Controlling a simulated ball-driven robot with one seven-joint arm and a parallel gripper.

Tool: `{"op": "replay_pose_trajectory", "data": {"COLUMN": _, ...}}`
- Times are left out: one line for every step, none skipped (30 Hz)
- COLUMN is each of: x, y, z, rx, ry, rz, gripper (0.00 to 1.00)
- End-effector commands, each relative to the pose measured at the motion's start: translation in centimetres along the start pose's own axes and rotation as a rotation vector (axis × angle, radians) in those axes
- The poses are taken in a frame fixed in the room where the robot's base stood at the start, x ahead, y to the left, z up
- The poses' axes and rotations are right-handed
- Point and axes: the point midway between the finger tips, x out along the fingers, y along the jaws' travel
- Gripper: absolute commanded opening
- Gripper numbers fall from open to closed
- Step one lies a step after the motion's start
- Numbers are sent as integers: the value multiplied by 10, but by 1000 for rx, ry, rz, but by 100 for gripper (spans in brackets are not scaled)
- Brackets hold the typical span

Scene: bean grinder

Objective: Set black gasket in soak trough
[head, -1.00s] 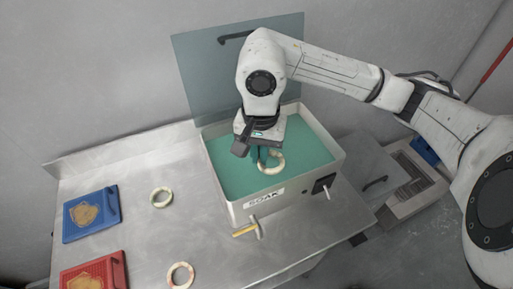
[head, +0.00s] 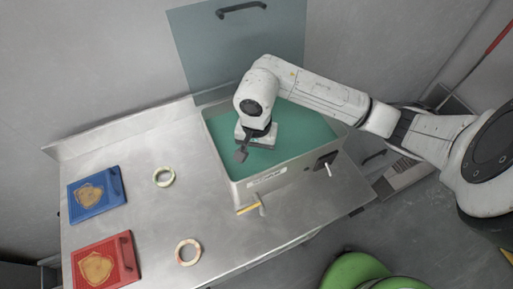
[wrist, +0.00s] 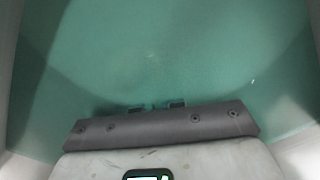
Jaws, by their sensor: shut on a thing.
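The soak trough (head: 298,170) is a pale box of green liquid at the back right of the steel bench. My gripper (head: 258,145) is lowered into it, with its fingertips hidden in the head view. In the wrist view the fingers (wrist: 157,105) only just show past the dark bar, with green liquid around them. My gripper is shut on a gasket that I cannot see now. A second earlier that gasket showed as a pale cream ring, not clearly black.
Two pale rings lie on the bench, one farther back (head: 164,177) and one in front (head: 188,252). A blue tray (head: 113,187) and a red tray (head: 127,262) stand at left. A yellow-handled tool (head: 248,209) lies before the trough. A raised lid (head: 235,50) stands behind.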

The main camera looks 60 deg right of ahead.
Motion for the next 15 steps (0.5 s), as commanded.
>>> {"op": "replay_pose_trajectory", "data": {"x": 1, "y": 0, "z": 0, "rx": 0, "ry": 0, "rz": 0, "gripper": 0}}
{"op": "replay_pose_trajectory", "data": {"x": 2, "y": 0, "z": 0, "rx": -1, "ry": 0, "rz": 0, "gripper": 0}}
{"op": "replay_pose_trajectory", "data": {"x": 2, "y": 0, "z": 0, "rx": -2, "ry": 1, "rz": 0, "gripper": 0}}
{"op": "replay_pose_trajectory", "data": {"x": 2, "y": 0, "z": 0, "rx": -2, "ry": 1, "rz": 0, "gripper": 0}}
{"op": "replay_pose_trajectory", "data": {"x": 2, "y": 0, "z": 0, "rx": -2, "ry": 1, "rz": 0, "gripper": 0}}
{"op": "replay_pose_trajectory", "data": {"x": 2, "y": 0, "z": 0, "rx": -2, "ry": 1, "rz": 0, "gripper": 0}}
{"op": "replay_pose_trajectory", "data": {"x": 2, "y": 0, "z": 0, "rx": -2, "ry": 1, "rz": 0, "gripper": 0}}
{"op": "replay_pose_trajectory", "data": {"x": 2, "y": 0, "z": 0, "rx": -2, "ry": 1, "rz": 0, "gripper": 0}}
{"op": "replay_pose_trajectory", "data": {"x": 3, "y": 0, "z": 0, "rx": -2, "ry": 1, "rz": 0, "gripper": 0}}
{"op": "replay_pose_trajectory", "data": {"x": 4, "y": 0, "z": 0, "rx": -2, "ry": 1, "rz": 0, "gripper": 0}}
{"op": "replay_pose_trajectory", "data": {"x": 4, "y": 0, "z": 0, "rx": -2, "ry": 2, "rz": 1, "gripper": 0}}
{"op": "replay_pose_trajectory", "data": {"x": 5, "y": 0, "z": 0, "rx": -2, "ry": 2, "rz": 1, "gripper": 0}}
{"op": "replay_pose_trajectory", "data": {"x": 6, "y": 0, "z": 0, "rx": -2, "ry": 2, "rz": 1, "gripper": 0}}
{"op": "replay_pose_trajectory", "data": {"x": 5, "y": 0, "z": 0, "rx": -2, "ry": 1, "rz": 1, "gripper": 11}}
{"op": "replay_pose_trajectory", "data": {"x": 4, "y": 0, "z": 0, "rx": -1, "ry": 1, "rz": 0, "gripper": 14}}
